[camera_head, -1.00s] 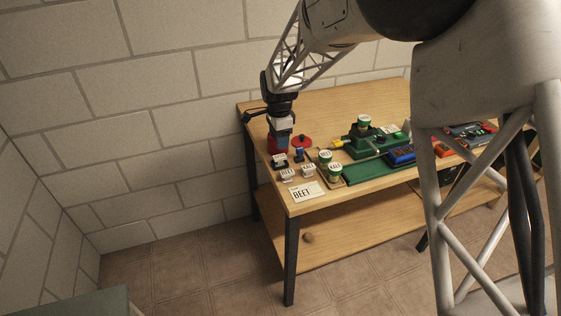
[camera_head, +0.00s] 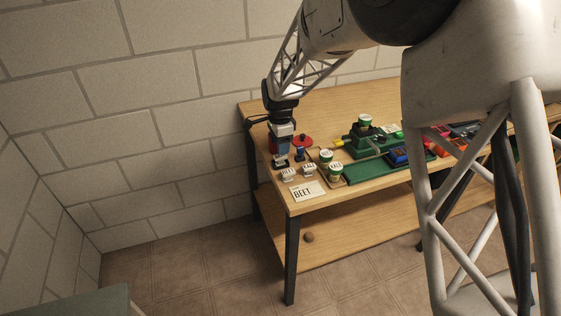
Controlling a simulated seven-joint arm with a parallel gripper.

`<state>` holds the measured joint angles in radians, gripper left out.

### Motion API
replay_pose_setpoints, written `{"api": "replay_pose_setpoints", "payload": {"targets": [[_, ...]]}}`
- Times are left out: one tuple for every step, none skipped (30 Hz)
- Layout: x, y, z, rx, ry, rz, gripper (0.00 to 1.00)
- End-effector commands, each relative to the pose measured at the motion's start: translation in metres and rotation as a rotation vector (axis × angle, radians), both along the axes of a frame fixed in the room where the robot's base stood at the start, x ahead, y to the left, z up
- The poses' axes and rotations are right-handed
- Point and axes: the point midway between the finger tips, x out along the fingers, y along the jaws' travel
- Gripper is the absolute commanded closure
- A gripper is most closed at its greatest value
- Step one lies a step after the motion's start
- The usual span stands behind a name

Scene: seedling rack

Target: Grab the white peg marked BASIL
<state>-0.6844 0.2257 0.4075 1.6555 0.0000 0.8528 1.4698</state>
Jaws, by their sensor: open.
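Three small white pegs stand near the left front corner of the table. One white peg (camera_head: 280,163) is directly under my gripper (camera_head: 281,155) and partly hidden by it; its lettering is too small to read. A second white peg (camera_head: 289,175) stands in front of it, and a third white peg (camera_head: 309,170) stands to the right. Their marks look like short words, but I cannot tell which says BASIL. My gripper points down and is open at the rear peg. Whether the fingers straddle or touch it is hard to see.
A blue piece (camera_head: 300,154) and a red disc (camera_head: 304,140) stand close to the right of my gripper. A BEET card (camera_head: 308,191) lies at the front corner. A green stand (camera_head: 365,143) is farther back.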

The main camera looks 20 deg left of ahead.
Motion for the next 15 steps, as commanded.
{"api": "replay_pose_setpoints", "payload": {"targets": [[0.0,0.0,-0.001,0.0,0.0,0.0,0.45],[0.0,0.0,-0.002,0.0,0.0,0.0,0.45],[0.0,0.0,-0.003,0.0,0.0,0.0,0.45],[0.0,-0.001,-0.005,0.0,0.0,0.0,0.45],[-0.001,-0.001,-0.007,0.0,0.0,0.0,0.45],[-0.001,-0.001,-0.01,-0.001,0.001,0.0,0.45],[-0.001,-0.002,-0.013,-0.001,0.001,0.0,0.45],[-0.002,-0.002,-0.016,-0.001,0.001,0.0,0.45],[-0.002,-0.002,-0.021,-0.001,0.001,0.0,0.45],[-0.002,-0.003,-0.024,-0.001,0.001,0.0,0.45],[-0.002,-0.003,-0.028,-0.001,0.001,0.0,0.45],[-0.003,-0.004,-0.033,-0.001,0.001,0.0,0.45],[-0.003,-0.003,-0.036,-0.001,0.001,0.0,0.45],[-0.003,-0.003,-0.04,-0.001,0.001,0.0,0.45],[-0.003,-0.003,-0.043,-0.001,0.001,0.0,0.45]]}}
